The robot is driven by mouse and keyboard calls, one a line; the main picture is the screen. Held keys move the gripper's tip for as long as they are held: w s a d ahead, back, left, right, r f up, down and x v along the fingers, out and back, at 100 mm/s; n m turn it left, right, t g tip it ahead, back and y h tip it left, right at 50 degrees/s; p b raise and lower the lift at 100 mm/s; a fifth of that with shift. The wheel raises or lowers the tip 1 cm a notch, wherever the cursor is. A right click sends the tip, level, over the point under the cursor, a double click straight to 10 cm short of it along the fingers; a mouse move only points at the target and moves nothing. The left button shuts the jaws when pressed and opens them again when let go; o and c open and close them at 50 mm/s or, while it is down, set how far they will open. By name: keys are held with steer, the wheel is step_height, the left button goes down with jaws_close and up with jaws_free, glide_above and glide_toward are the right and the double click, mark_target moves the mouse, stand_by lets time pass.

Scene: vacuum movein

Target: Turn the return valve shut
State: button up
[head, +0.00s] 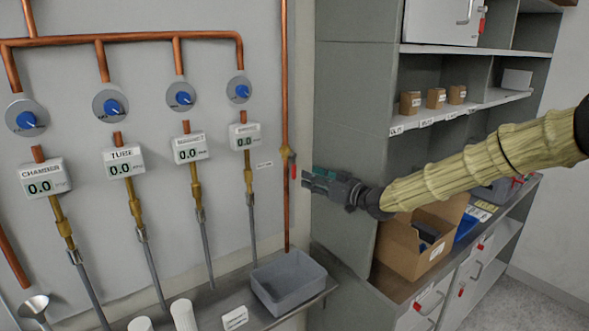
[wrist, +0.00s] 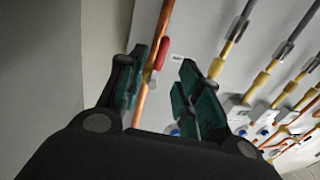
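The return valve (head: 285,153) is a brass fitting on the vertical copper pipe, beside a small wall label too small to read. Its red handle (head: 294,171) hangs down, roughly parallel to the pipe. My gripper (head: 307,179) is just right of the handle, its teal fingers spread and pointing at the pipe. In the wrist view, my gripper (wrist: 163,78) is open and empty. The red handle (wrist: 160,54) and pipe show in the gap between the fingers, nearer the left finger. I cannot tell whether any finger touches the handle.
Several gauges (head: 41,178) and blue knobs (head: 112,106) line the wall at left. A grey bin (head: 289,283) stands on the ledge below the pipe. A grey cabinet side (head: 345,130) and a cardboard box (head: 408,250) are close to my arm at right.

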mark_target(294, 171)
steer(key=p+x, duration=0.2)
steer(key=x, duration=0.6)
steer(key=shift+a+p, duration=0.1)
steer(key=shift+p, duration=0.3)
steer(key=shift+c, duration=0.4)
jaws_close()
